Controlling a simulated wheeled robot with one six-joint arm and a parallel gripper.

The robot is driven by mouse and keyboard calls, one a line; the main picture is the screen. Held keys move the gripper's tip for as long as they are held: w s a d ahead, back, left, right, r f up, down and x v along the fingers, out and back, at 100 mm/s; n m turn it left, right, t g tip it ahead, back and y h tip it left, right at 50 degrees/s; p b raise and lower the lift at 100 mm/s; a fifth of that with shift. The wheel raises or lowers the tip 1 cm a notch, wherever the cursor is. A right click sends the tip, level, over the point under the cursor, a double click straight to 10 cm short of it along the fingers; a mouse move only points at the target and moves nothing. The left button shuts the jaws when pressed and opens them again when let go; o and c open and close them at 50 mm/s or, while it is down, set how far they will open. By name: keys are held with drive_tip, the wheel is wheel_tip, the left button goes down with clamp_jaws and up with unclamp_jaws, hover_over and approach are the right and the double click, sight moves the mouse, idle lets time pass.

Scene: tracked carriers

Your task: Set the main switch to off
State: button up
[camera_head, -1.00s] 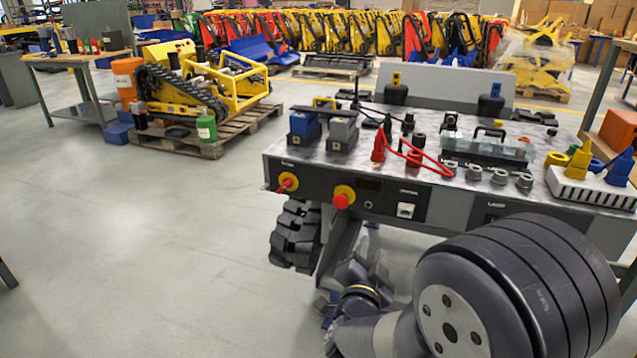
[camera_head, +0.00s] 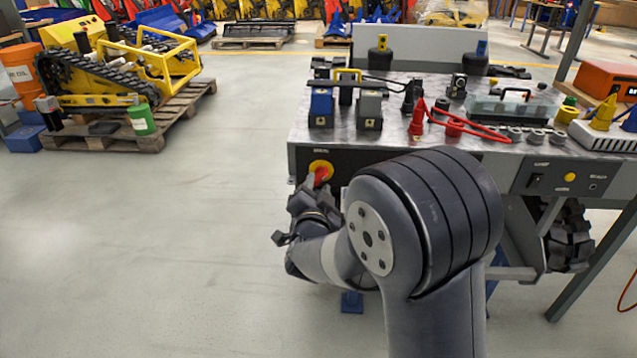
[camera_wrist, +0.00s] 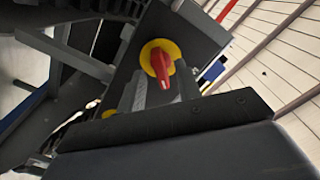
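The main switch (camera_head: 320,170) is a red handle on a round yellow plate, at the left end of the bench's dark front panel. My gripper (camera_head: 314,190) is right in front of it and hides part of it. In the wrist view the red handle (camera_wrist: 162,68) runs lengthwise toward the gripper. The two grey fingers of my gripper (camera_wrist: 161,92) stand apart, one on each side of the handle's near end, with gaps visible. I cannot tell whether either finger touches it. The switch's position markings are not readable.
The metal bench top (camera_head: 385,140) holds blue and grey blocks, red plugs with a cable, and a clear-lidded box (camera_head: 510,108). My arm hides the middle of the front panel. A pallet (camera_head: 165,125) with a yellow tracked machine stands at left. The floor between is clear.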

sight(319, 182)
drive_tip(key=shift+w, duration=1.55)
clamp_jaws()
